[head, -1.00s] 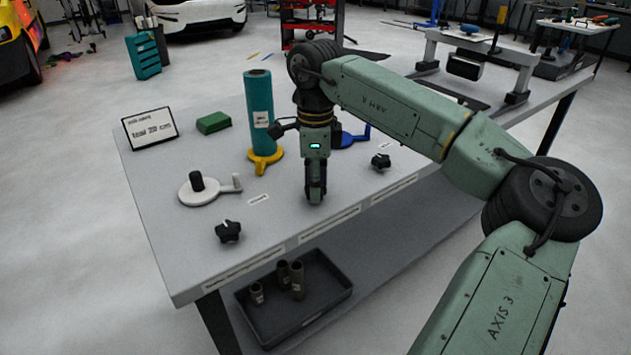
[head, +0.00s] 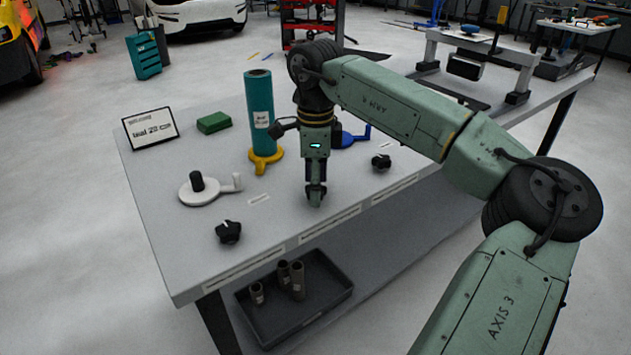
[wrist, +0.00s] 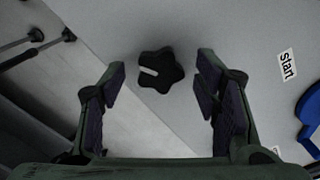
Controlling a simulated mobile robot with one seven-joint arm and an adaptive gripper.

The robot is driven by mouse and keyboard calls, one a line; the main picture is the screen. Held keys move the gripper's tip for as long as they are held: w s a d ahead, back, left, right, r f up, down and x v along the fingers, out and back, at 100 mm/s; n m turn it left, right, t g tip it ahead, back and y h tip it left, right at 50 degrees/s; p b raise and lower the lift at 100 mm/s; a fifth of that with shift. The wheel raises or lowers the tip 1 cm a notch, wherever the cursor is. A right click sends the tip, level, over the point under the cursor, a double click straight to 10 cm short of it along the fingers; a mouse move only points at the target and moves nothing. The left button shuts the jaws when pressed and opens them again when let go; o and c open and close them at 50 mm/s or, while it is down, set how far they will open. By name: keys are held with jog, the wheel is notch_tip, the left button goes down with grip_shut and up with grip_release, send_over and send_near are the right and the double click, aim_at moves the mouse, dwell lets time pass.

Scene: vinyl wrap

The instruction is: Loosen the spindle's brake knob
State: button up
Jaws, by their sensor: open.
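In the wrist view, a black star-shaped knob (wrist: 164,72) with a white pointer mark lies beyond my open fingertips, roughly centred between them. My gripper (wrist: 160,82) shows no finger touching it. In the head view my gripper (head: 316,198) points down low over the table's front part and hides that knob. A teal roll (head: 259,110) stands upright on a yellow spindle base (head: 265,165), left of my gripper. Two similar black knobs stand on the table, one at front left (head: 228,232) and one to the right (head: 381,162).
A white spindle base (head: 200,192) with a black post stands left. A blue base (head: 352,138) is partly behind my gripper. A green block (head: 213,122) and a sign (head: 150,128) are at back left. A dark tray (head: 325,305) with several tubes sits below.

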notch_tip(320, 180, up, 12)
dwell(0.5)
jog(key=shift+f, duration=0.1)
